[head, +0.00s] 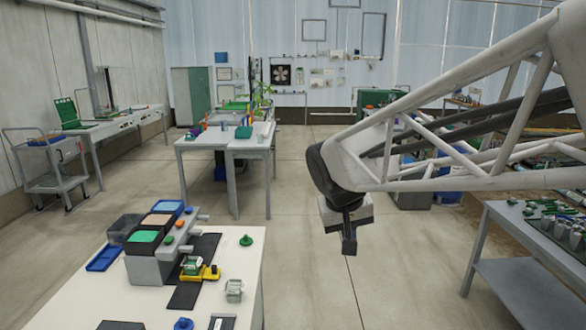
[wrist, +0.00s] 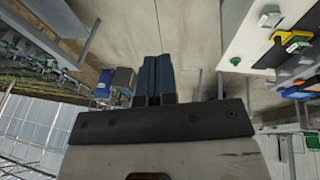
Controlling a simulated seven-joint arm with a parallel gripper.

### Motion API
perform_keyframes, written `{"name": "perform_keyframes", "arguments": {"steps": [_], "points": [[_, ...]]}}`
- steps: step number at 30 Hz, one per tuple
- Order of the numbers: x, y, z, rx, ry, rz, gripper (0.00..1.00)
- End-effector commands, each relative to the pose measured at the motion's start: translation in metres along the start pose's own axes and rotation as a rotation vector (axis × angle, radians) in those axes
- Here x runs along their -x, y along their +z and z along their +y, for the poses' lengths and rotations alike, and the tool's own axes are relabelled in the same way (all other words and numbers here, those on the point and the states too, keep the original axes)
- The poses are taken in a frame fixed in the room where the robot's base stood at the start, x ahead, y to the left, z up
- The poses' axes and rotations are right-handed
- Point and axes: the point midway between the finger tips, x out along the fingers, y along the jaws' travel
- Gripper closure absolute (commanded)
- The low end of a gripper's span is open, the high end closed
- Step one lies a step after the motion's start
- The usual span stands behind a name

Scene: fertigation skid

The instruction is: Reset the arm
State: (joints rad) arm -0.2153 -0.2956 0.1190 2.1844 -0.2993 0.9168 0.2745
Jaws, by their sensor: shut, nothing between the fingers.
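My gripper (head: 348,240) hangs at the end of my white truss arm in the head view, over open floor to the right of the near white table (head: 235,262). In the wrist view the two dark blue fingers of my gripper (wrist: 152,75) lie side by side. They are shut with nothing between them. The gripper is apart from every table and touches nothing that I can see.
The near table carries a skid with coloured tops (head: 150,245), a yellow-based part (head: 205,272) and a green knob (head: 246,240). A grey bench (head: 530,260) stands at right. White tables (head: 228,140) stand farther back. The floor between is clear.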

Motion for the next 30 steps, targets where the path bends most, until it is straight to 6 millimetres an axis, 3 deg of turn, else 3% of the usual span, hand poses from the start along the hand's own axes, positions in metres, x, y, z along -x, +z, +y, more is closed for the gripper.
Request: {"name": "perform_keyframes", "arguments": {"steps": [9,21,25,30], "points": [[0.003,0.088,0.031,-0.054,-0.059,-0.025,1.00],[-0.004,0.192,0.045,-0.114,-0.137,-0.040,1.00],[-0.008,0.216,0.045,-0.128,-0.156,-0.041,1.00],[-0.011,0.232,0.045,-0.136,-0.170,-0.042,1.00]]}}
